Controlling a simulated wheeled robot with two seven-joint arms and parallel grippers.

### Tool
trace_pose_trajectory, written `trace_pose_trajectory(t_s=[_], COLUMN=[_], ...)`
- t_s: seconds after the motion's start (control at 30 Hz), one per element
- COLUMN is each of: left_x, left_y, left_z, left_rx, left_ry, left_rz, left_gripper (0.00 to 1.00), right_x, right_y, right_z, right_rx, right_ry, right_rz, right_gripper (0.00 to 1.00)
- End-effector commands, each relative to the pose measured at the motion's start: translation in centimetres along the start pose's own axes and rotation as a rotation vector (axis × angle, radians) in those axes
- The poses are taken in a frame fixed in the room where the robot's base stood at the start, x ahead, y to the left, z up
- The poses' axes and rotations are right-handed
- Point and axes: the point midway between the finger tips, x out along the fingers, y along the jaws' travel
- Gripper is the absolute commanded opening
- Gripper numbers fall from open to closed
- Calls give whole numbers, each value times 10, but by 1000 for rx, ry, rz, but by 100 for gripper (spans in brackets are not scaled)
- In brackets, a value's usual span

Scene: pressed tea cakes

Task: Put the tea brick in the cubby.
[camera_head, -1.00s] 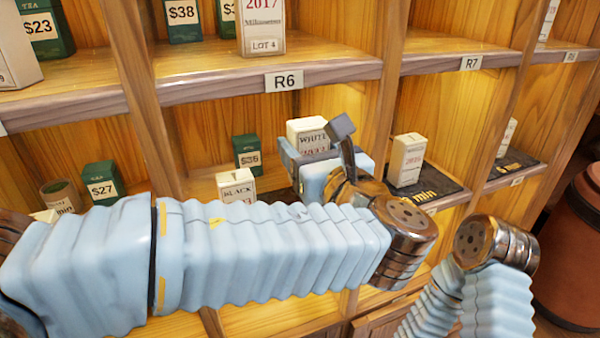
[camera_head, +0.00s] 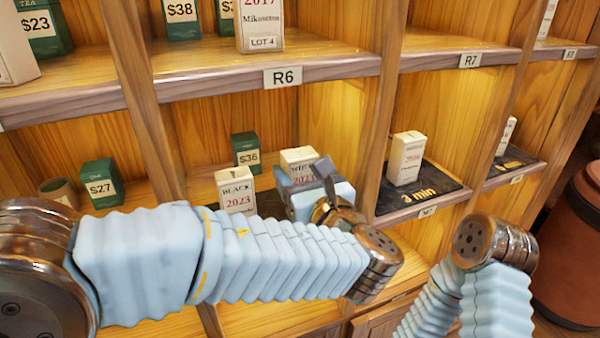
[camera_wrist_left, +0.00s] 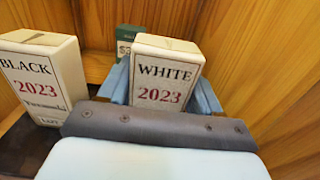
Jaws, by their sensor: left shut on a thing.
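The tea brick, a cream box labelled WHITE 2023 (camera_wrist_left: 165,75), stands between the blue fingers of my left gripper (camera_wrist_left: 163,88) in the left wrist view. In the head view the white brick (camera_head: 299,158) is inside the cubby (camera_head: 280,115) below the R6 label, partly hidden by the gripper (camera_head: 308,182). The gripper is shut on it. I cannot tell whether its base touches the shelf. A BLACK 2023 brick (camera_head: 236,190) stands just left of it, also in the left wrist view (camera_wrist_left: 45,80). My right gripper is not in view.
A green $36 box (camera_head: 246,153) stands behind the bricks. A wooden divider (camera_head: 385,120) is right of the gripper. Beyond it, a cream brick (camera_head: 406,158) stands on a dark mat (camera_head: 440,184). The R6 shelf edge (camera_head: 230,82) is above.

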Motion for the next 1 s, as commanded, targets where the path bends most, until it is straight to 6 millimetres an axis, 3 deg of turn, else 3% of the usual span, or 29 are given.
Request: trace_pose_trajectory(t_s=[0.43, 0.47, 0.6, 0.87, 1.0], left_x=[0, 0, 0, 0, 0], left_y=[0, 0, 0, 0, 0], left_z=[-11, -12, -12, -11, 0], left_rx=[0, 0, 0, 0, -1], left_ry=[0, 0, 0, 0, 0], left_rz=[0, 0, 0, 0, 0], left_gripper=[29, 65, 87, 89, 89], right_x=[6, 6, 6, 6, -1], right_y=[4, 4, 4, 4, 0], right_z=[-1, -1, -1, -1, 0], right_rx=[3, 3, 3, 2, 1], right_ry=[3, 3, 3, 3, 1], right_rz=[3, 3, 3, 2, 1], right_gripper=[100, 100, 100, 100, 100])
